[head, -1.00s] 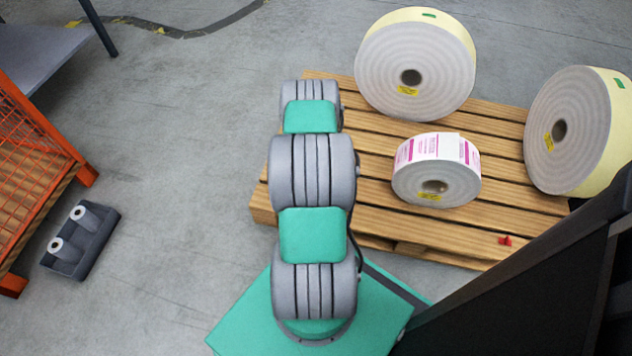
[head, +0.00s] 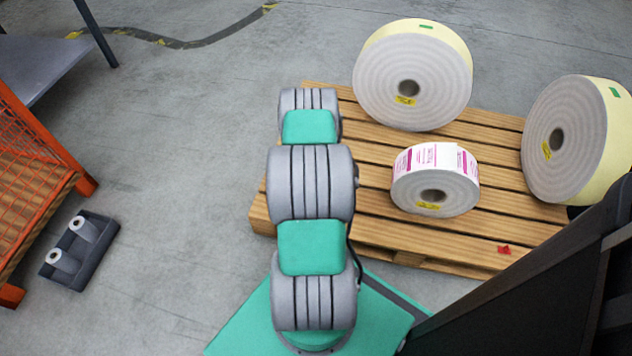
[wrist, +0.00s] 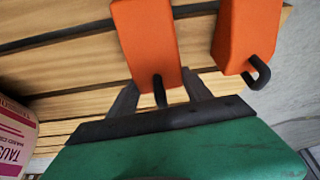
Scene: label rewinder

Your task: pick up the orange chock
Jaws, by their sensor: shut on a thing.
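One orange chock (wrist: 147,45) is in the upper middle of the wrist view, with a dark hooked handle on its near end. My gripper (wrist: 160,90) reaches up from the bottom of that view, its two dark fingers on either side of the handle end. It is shut on this chock; the exact contact is partly hidden. A second orange chock (wrist: 240,38), also with a dark hook, is close by on the right, apart from the fingers. In the head view my own arm hides the gripper and both chocks.
Both chocks are by the slatted wooden pallet (head: 490,229). It carries two large rolls (head: 408,60) (head: 560,140) and a smaller printed label roll (head: 435,160). A small red piece (head: 504,249) lies near its front edge.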

